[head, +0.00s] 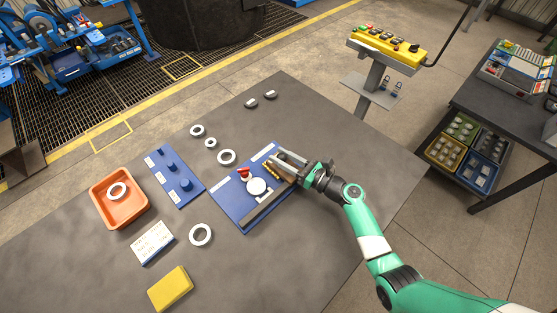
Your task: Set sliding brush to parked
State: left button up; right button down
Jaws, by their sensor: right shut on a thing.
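A blue board (231,199) lies on the grey table, with a white round disc (257,187), a red part (244,173) and a dark rail (263,211) on it. My right gripper (279,168) is at the board's upper right edge, its arm coming in from the lower right. It is shut on what seems to be the sliding brush (266,171), a small brownish-yellow piece beside the disc. The fingers hide part of it, and the parked mark cannot be made out. My left gripper is not in view.
Left of the board are a blue peg plate (181,196), an orange bin (106,209) with a white ring, a white card (153,243) and a yellow block (170,289). Several white rings lie around. The table (310,112) is clear toward its upper right corner.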

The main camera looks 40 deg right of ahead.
jog(key=shift+d, duration=0.1)
jog(key=shift+c, duration=2.3)
grip_release()
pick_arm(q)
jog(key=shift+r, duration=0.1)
